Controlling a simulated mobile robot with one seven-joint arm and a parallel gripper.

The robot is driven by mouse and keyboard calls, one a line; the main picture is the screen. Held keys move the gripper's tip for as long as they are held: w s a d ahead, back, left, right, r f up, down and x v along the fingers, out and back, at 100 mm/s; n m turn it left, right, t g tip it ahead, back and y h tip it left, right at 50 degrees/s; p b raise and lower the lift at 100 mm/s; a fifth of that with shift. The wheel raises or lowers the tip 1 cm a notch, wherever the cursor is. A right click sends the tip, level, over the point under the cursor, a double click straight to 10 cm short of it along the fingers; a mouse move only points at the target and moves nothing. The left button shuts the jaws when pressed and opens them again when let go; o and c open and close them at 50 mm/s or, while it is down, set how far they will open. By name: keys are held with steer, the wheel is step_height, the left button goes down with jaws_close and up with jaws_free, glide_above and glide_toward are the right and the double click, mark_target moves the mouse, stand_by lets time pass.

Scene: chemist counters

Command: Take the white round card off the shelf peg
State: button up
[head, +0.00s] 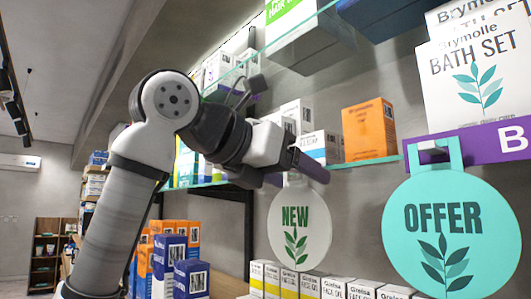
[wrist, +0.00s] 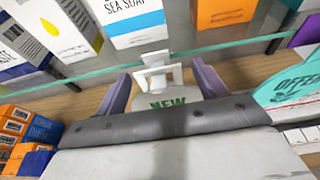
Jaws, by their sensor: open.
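The white round card (head: 299,226), printed NEW with a green leaf, hangs below the glass shelf in the head view. Its top strap is partly hidden behind my gripper (head: 308,172). In the wrist view the card (wrist: 160,99) shows between the two purple fingers of my gripper (wrist: 160,76), with its white hanger loop (wrist: 156,72) between the fingertips. The fingers are apart, one on each side of the strap, and a gap shows on both sides. The peg cannot be made out clearly.
A teal round OFFER card (head: 446,232) hangs to the right from a purple shelf strip (head: 480,146). Boxes, among them an orange one (head: 369,129), stand on the glass shelf (wrist: 250,42) above. Face-gel boxes (head: 310,284) line up below, and blue and orange boxes (head: 190,279) stand lower left.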

steer(key=shift+x, duration=1.35)
steer(key=shift+c, duration=0.3)
steer(key=c, duration=1)
